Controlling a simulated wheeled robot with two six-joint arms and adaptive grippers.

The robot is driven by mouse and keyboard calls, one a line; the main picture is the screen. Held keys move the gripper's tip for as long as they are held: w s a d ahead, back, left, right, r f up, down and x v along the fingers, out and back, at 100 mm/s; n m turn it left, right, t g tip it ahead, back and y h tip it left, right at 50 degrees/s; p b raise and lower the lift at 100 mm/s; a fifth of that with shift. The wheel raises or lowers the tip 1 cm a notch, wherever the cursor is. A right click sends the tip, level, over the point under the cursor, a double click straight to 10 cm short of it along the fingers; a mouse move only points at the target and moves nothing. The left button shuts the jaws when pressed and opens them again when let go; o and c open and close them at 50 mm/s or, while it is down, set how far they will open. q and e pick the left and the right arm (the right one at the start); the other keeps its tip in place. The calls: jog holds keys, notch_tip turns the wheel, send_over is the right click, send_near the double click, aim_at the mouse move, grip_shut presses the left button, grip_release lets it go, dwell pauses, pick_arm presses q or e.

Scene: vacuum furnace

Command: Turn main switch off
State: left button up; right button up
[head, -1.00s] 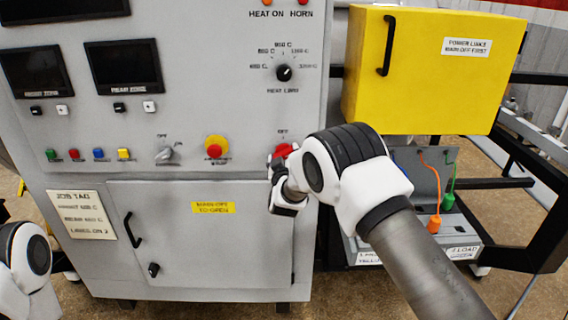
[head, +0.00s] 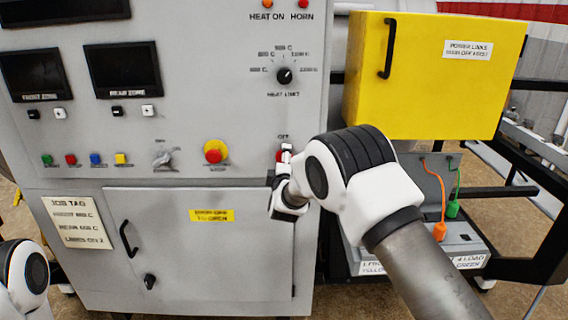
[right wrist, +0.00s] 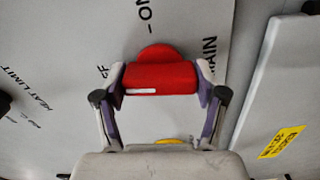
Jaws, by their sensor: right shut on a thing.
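The red main switch (head: 280,156) is on the right side of the grey cabinet front, below a small OFF label (head: 283,137). My right gripper (head: 286,160) is at it and hides much of it. In the right wrist view the red handle (right wrist: 160,79) sits between the two fingers of my right gripper (right wrist: 160,85), which is shut on it. A white line marks the handle's lower left edge. The labels ON, MAIN and a partly covered OFF surround it. My left gripper is out of view.
A cabinet door (head: 200,260) is below. A yellow box (head: 425,80) juts out at the right, above orange (head: 439,230) and green (head: 453,207) plugs.

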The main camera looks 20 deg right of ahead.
jog(key=shift+r+n, duration=0.1)
jog(key=shift+n, duration=0.7)
jog(key=o, duration=1)
jog(key=shift+o, duration=0.7)
jog(key=shift+d, duration=0.1)
